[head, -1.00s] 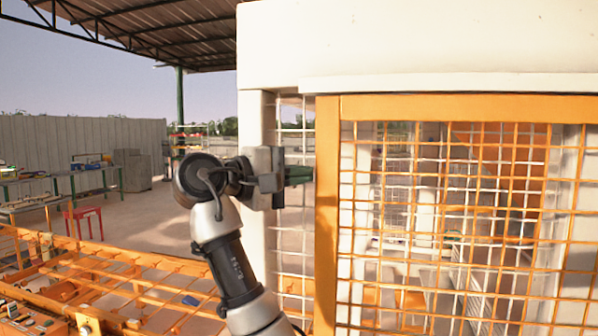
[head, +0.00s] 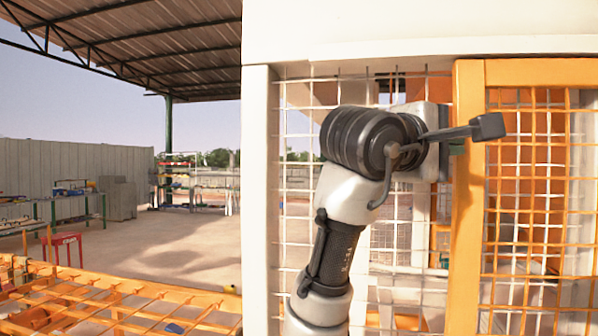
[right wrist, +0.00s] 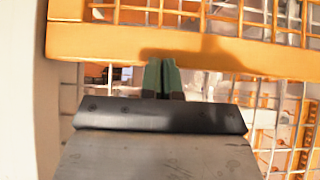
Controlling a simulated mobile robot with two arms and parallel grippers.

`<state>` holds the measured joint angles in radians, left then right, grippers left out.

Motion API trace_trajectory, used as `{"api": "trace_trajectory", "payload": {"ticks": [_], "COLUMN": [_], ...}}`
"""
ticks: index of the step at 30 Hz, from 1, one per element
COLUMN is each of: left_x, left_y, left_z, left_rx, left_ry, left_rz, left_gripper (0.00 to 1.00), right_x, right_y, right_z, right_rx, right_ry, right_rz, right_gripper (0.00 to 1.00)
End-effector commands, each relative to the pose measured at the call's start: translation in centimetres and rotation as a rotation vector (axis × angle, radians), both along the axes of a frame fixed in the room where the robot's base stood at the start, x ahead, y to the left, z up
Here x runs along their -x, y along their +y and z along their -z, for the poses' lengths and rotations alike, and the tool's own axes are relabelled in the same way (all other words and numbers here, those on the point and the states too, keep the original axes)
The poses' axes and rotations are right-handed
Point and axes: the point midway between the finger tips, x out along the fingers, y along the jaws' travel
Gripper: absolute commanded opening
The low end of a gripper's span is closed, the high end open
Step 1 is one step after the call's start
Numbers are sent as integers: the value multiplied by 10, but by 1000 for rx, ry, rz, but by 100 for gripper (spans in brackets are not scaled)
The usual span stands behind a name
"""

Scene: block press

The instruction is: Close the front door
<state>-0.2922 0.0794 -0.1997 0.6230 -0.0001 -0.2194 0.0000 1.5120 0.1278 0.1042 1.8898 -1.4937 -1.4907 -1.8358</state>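The front door is an orange-framed mesh door (head: 468,215) at the right of the head view. Its left upright stands well to the right of the white post (head: 258,200), with white mesh showing between them. My right gripper (head: 458,148) is at the left side of that upright, its fingers mostly hidden by my wrist. In the right wrist view its two green fingers (right wrist: 161,77) are together with nothing seen between them. They point at the orange door bar (right wrist: 230,54) and reach its edge; contact is hard to tell. My left gripper is not in view.
A white beam (head: 420,30) runs above the door. An orange grid frame (head: 110,305) lies low at the left front. Further off are a red stool (head: 64,240) and work tables. The floor at middle left is open.

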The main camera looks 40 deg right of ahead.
Motion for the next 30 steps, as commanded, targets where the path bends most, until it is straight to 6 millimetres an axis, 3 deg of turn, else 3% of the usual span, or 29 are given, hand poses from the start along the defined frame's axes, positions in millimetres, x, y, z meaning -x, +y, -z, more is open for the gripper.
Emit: {"api": "trace_trajectory", "payload": {"ticks": [1,6,18,24,30], "left_x": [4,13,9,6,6], "left_y": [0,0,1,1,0], "left_z": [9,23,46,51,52], "left_rx": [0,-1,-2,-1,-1], "left_ry": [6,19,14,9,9], "left_rz": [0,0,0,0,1], "left_gripper": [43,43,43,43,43], "right_x": [18,64,172,216,245], "right_y": [-15,-54,-147,-185,-211], "right_z": [5,3,2,0,-1], "right_rx": [-5,-4,-6,-5,-4], "right_ry": [-9,-8,-4,-1,1], "right_rz": [6,6,4,2,-2], "right_gripper": [0,0,0,0,0]}}
